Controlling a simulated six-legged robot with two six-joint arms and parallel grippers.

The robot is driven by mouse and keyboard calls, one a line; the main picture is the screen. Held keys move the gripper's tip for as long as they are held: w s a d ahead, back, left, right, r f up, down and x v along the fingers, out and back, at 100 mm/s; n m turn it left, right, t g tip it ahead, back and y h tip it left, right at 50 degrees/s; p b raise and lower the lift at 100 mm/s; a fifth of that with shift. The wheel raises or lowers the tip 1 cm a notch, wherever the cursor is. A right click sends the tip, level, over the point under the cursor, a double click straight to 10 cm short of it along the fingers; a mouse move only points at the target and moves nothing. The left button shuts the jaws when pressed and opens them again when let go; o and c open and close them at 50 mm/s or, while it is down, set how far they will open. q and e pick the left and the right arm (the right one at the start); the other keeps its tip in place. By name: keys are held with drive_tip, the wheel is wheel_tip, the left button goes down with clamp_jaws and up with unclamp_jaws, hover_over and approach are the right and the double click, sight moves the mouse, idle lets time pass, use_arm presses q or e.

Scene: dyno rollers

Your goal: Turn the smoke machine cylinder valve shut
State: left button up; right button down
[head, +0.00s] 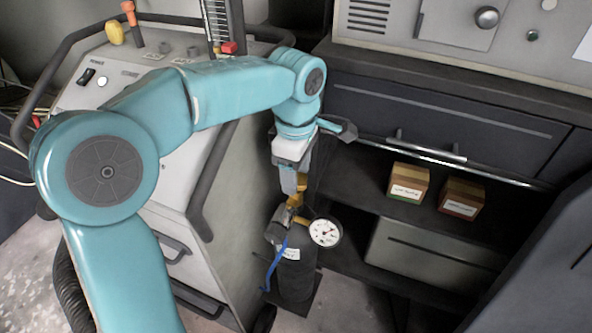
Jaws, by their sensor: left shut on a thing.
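The smoke machine cylinder (296,278) is a dark upright bottle on the floor beside the light grey machine. A white round gauge (324,232) sits at its top right, and a blue strap or tube hangs at its left. A brass valve (294,203) stands at the top of the cylinder. My left gripper (293,188) points down over the cylinder and is shut on the brass valve. Its fingers and the arm above hide part of the valve. My right gripper is not in view.
The grey machine (150,200) with handrails stands close on the left. On the right, a dark shelf holds two small cardboard boxes (408,183) (461,198) under a drawer with a metal handle (427,148). A grey drawer (430,255) is below.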

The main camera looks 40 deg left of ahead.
use_arm(q)
drive_tip(key=m+p, duration=0.2)
drive_tip(key=shift+r+m, duration=0.15)
drive_tip(key=shift+m, duration=0.25)
drive_tip(key=m+p, duration=0.3)
drive_tip(key=m, duration=0.1)
drive_tip(key=m+p, duration=0.2)
drive_tip(key=m, duration=0.3)
drive_tip(key=m+p, duration=0.2)
drive_tip(key=m, duration=0.2)
drive_tip(key=shift+m, duration=0.3)
drive_tip(key=m+p, duration=0.3)
drive_tip(key=m, duration=0.4)
drive_tip(key=shift+p, duration=0.35)
drive_tip(key=m+p, duration=0.2)
drive_tip(key=m, duration=0.2)
drive_tip(key=shift+m, duration=0.3)
drive_tip(key=shift+m+p, duration=0.6)
drive_tip(key=shift+m, duration=0.9)
